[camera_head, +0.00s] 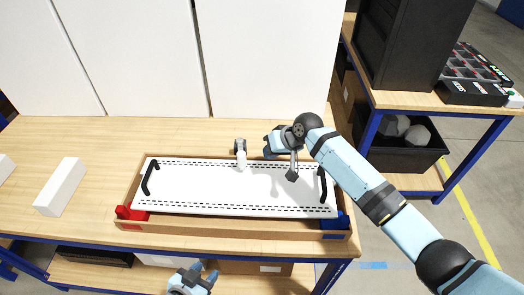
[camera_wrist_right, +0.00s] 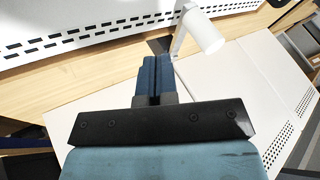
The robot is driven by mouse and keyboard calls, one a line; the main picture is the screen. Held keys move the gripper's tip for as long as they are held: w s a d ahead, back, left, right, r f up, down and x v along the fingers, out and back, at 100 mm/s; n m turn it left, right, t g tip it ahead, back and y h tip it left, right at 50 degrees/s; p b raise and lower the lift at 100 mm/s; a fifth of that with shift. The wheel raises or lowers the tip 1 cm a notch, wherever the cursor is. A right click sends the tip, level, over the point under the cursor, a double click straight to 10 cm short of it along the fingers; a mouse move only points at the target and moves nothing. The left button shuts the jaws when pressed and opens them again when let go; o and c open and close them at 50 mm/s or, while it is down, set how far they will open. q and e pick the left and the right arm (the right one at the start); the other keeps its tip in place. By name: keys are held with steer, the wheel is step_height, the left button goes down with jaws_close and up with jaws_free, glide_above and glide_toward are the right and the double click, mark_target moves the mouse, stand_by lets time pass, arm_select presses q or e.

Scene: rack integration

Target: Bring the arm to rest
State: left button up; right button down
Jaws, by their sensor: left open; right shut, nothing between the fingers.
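My right arm (camera_head: 365,190) comes in from the right and reaches over the far right part of a white perforated panel with black handles (camera_head: 225,187). My right gripper is near the panel's back edge; in the right wrist view its blue fingers (camera_wrist_right: 155,78) are together with nothing between them. My left gripper (camera_head: 192,275) is at the bottom edge of the head view, below the table's front edge, with its fingers apart and empty. Most of the left arm is out of view.
The panel lies in a wooden tray (camera_head: 180,228) with red (camera_head: 130,213) and blue (camera_head: 336,224) corner blocks. A white cylinder (camera_head: 241,160) also shows close to the right gripper (camera_wrist_right: 204,32). A white block (camera_head: 60,187) lies left. A black cabinet (camera_head: 405,45) stands right.

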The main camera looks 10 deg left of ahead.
steer(key=s+b+v, duration=0.1)
steer(key=v, duration=0.7)
steer(key=shift+m+t+h, duration=0.5)
steer(key=shift+m+t, duration=0.1)
steer(key=shift+t, duration=0.1)
steer(key=s+d+f, duration=0.2)
steer(key=s+d, duration=0.1)
steer(key=s, duration=0.2)
steer(key=s+d+f, duration=0.3)
steer(key=s, duration=0.2)
steer(key=s+d+f, duration=0.3)
steer(key=s, duration=0.3)
steer(key=shift+d+f, duration=0.2)
steer(key=s+d+m+h, duration=0.3)
steer(key=s+d+h, duration=0.3)
steer(key=s+d, duration=1.4)
steer(key=w+a+f+t+y, duration=0.1)
steer(key=a+f+t, duration=0.1)
steer(key=f, duration=0.2)
steer(key=w+a+f+t+y, duration=0.1)
steer(key=w+a+f+t, duration=0.1)
steer(key=f, duration=0.3)
steer(key=w+a+f+n+t+y, duration=0.1)
steer(key=w+a+f+t, duration=0.1)
steer(key=f, duration=0.3)
steer(key=shift+w+a+t, duration=0.2)
steer(key=shift+a+t, duration=0.15)
steer(key=shift+t, duration=0.55)
steer(key=shift+f, duration=0.1)
